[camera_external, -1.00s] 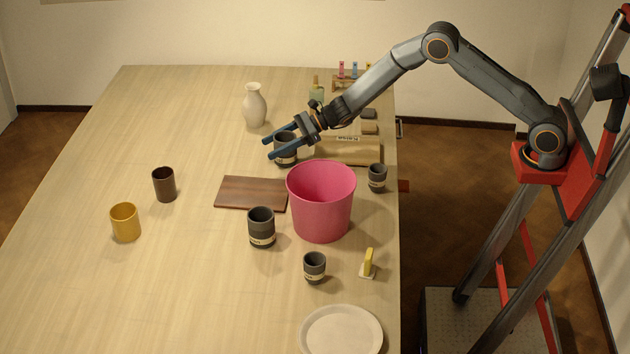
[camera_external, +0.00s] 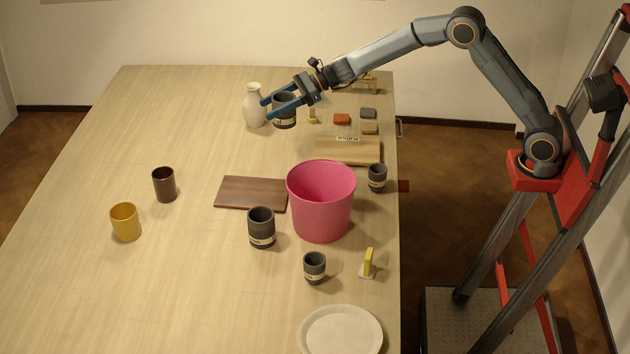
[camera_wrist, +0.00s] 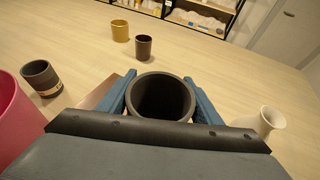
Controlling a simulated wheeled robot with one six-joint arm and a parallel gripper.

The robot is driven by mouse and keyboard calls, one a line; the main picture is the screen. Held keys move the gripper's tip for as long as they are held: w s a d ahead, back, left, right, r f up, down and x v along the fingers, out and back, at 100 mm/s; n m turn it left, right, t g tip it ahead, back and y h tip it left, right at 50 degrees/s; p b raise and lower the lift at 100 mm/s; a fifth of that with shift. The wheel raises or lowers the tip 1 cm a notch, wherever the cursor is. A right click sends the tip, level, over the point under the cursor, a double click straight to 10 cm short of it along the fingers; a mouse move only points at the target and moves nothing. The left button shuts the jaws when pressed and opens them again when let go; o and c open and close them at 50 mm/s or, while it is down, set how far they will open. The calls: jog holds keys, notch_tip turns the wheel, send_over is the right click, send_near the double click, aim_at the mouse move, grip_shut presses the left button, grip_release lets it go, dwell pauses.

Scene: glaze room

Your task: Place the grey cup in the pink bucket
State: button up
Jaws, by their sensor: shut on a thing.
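My gripper (camera_external: 284,106) is shut on a dark grey cup (camera_external: 285,117) with a pale label, held upright above the far part of the table. In the wrist view the cup (camera_wrist: 160,98) stands between the two blue fingers, its open mouth facing the camera, and it looks empty inside. The pink bucket (camera_external: 321,210) stands on the table nearer the external camera, below and to the right of my gripper. Its edge shows at the left of the wrist view (camera_wrist: 14,120). Other grey cups stand left of the bucket (camera_external: 261,228), in front of it (camera_external: 314,268) and behind its right side (camera_external: 377,178).
A white vase (camera_external: 253,106) stands close left of the held cup. A brown cup (camera_external: 164,184), yellow cup (camera_external: 125,222), yellow-handled tool (camera_external: 368,262) and white plate (camera_external: 341,332) stand apart.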

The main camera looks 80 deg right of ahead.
jog(key=r, duration=0.9)
jog(key=shift+a+r, duration=0.15)
jog(key=shift+a, duration=0.25)
jog(key=s+a+n+g+y, duration=0.45)
jog(key=s+a, duration=0.55)
jog(key=a, duration=0.4)
jog(key=s+a+n+g+y, duration=0.4)
jog(key=s+a, duration=0.5)
jog(key=a, duration=0.6)
notch_tip(320, 180, down, 15)
jog(key=t+p, duration=0.1)
jog(key=p, duration=0.1)
jog(key=shift+d+n+h, duration=0.35)
jog(key=shift+n, duration=0.1)
